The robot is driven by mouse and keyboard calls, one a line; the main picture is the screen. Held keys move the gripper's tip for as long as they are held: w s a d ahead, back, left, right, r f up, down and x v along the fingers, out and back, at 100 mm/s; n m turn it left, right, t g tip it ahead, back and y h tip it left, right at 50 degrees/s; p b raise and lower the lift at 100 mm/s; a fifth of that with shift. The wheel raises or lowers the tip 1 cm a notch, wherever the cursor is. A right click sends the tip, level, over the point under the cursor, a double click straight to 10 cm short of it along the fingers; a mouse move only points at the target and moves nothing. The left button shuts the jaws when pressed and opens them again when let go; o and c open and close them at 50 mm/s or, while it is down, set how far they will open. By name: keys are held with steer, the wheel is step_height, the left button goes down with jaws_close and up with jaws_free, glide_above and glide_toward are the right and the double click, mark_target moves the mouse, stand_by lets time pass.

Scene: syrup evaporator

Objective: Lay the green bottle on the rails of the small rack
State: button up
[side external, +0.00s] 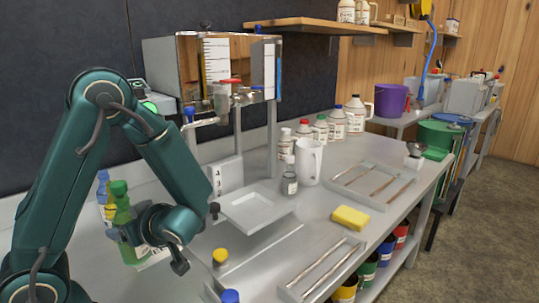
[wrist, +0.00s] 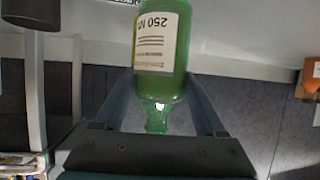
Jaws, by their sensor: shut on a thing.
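The small rack (side external: 291,292), a pale frame with two long rails, sits empty at the bench's near edge, well to the right of my gripper.
A larger rack (side external: 345,184) with two rails lies farther back. A yellow sponge (side external: 350,217) lies between the racks. A shallow metal pan (side external: 253,209), a white pitcher (side external: 308,162) and several bottles stand behind. A blue-capped bottle (side external: 102,188) shows behind the green one.

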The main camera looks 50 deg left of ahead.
steer(key=shift+w+a+f, duration=0.55)
steer(key=shift+w+a, duration=1.15)
steer(key=shift+w, duration=0.2)
steer(key=shift+w+a+f, duration=0.6)
steer(key=shift+w+a, duration=1.15)
steer(key=shift+w, duration=0.1)
steer(key=shift+w+a+f, duration=0.55)
steer(key=shift+w+a, duration=1.15)
steer(key=shift+w, duration=0.2)
steer(key=o, duration=1.3)
steer(key=shift+f, duration=0.1)
